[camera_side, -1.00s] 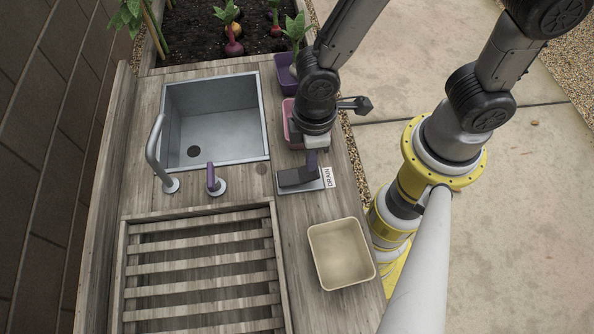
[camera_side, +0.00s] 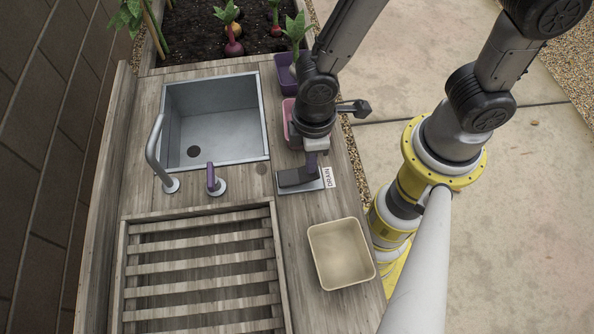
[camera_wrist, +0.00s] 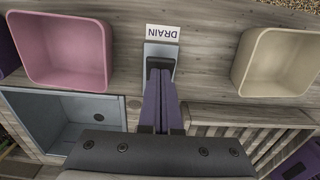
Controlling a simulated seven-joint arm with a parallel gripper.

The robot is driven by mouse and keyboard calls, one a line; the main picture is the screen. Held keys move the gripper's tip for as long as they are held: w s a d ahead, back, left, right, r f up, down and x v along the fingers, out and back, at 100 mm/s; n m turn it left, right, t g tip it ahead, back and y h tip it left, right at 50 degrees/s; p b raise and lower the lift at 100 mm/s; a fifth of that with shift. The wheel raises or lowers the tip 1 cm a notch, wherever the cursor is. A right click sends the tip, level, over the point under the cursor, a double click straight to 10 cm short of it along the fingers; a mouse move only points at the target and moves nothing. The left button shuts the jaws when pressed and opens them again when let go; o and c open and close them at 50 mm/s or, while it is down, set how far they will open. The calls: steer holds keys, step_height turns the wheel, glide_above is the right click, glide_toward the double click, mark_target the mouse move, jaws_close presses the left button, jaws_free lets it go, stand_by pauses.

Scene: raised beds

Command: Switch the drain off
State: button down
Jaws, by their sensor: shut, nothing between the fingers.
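The drain switch is a dark rocker (camera_side: 297,178) on a light grey plate (camera_side: 311,186), beside a white label reading DRAIN (camera_side: 329,177), on the wooden counter right of the sink. My gripper (camera_side: 312,170) points down with its fingers together and empty, their tips at the rocker's right end, the end nearer the label. In the wrist view the purple-grey fingers (camera_wrist: 159,78) reach to the dark rocker (camera_wrist: 160,64) and cover much of it. The plate (camera_wrist: 160,49) and label (camera_wrist: 163,32) show beyond. I cannot tell clearly which way the rocker is tilted.
A grey sink (camera_side: 212,120) with a faucet (camera_side: 155,150) and a purple-topped handle (camera_side: 215,180) lies to the left. A pink bin (camera_wrist: 62,48) and a cream bin (camera_side: 341,253) flank the switch. A slatted rack (camera_side: 200,270) lies in front of the sink.

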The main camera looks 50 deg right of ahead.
steer(key=shift+f, duration=0.85)
stand_by(0.4)
steer(key=shift+r, duration=3.55)
steer(key=shift+d, duration=0.1)
steer(key=w+d+r+m+t+y, duration=0.1)
steer(key=w+d+r+m+t, duration=0.35)
steer(key=d+r, duration=0.75)
steer(key=s+d+r+m+t+h, duration=0.1)
steer(key=s+d+r+m, duration=0.3)
steer(key=s, duration=0.4)
steer(key=shift+s+d+r, duration=0.15)
steer(key=shift+d+r, duration=0.7)
steer(key=shift+d, duration=0.1)
